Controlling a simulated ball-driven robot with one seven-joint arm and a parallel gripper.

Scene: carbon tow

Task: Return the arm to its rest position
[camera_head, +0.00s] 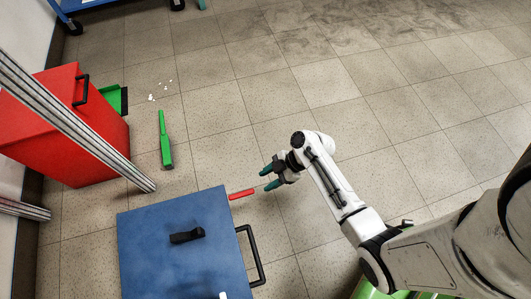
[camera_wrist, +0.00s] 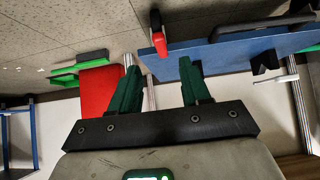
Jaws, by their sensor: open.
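My arm reaches in from the lower right of the head view. My gripper (camera_head: 266,178) has dark green fingers and hangs over the tiled floor, to the right of a blue-topped cart. The gripper is open and nothing is between its fingers. In the wrist view the two green fingers (camera_wrist: 157,88) stand apart, with a gap between them.
The blue cart top (camera_head: 150,250) carries a black object (camera_head: 187,236); a red piece (camera_head: 241,194) shows at its corner. A red bin (camera_head: 85,150), a green tool (camera_head: 165,140) and metal posts (camera_head: 100,145) are at left. Clear floor lies beyond and right.

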